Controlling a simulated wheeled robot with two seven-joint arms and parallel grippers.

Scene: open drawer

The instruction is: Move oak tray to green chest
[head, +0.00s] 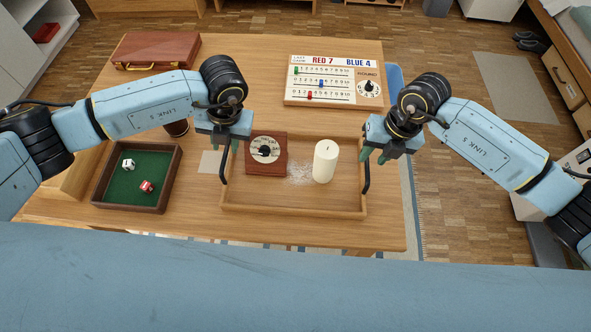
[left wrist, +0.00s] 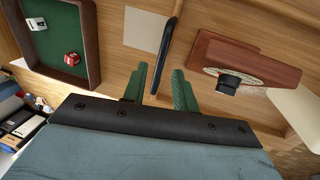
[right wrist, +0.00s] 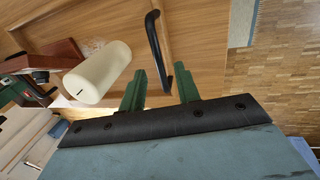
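The oak tray (head: 290,212) is a shallow wooden tray at the table's front, with a black handle at each end. It holds a white candle (head: 325,161) and a red-brown block with a dial (head: 266,154). My left gripper (head: 230,152) is open at the left handle (left wrist: 168,45); its green fingers (left wrist: 161,75) lie either side of the handle's end. My right gripper (head: 374,154) is open at the right handle (right wrist: 154,40), with its fingers (right wrist: 162,80) likewise either side. Contact with the handles cannot be told. I see no green chest.
A dice tray with green lining (head: 123,190) stands left of the oak tray. A scoreboard (head: 333,82) and a brown briefcase (head: 156,49) lie at the table's back. A dark cup (head: 177,128) is partly hidden behind my left arm. The table's middle back (head: 265,70) is clear.

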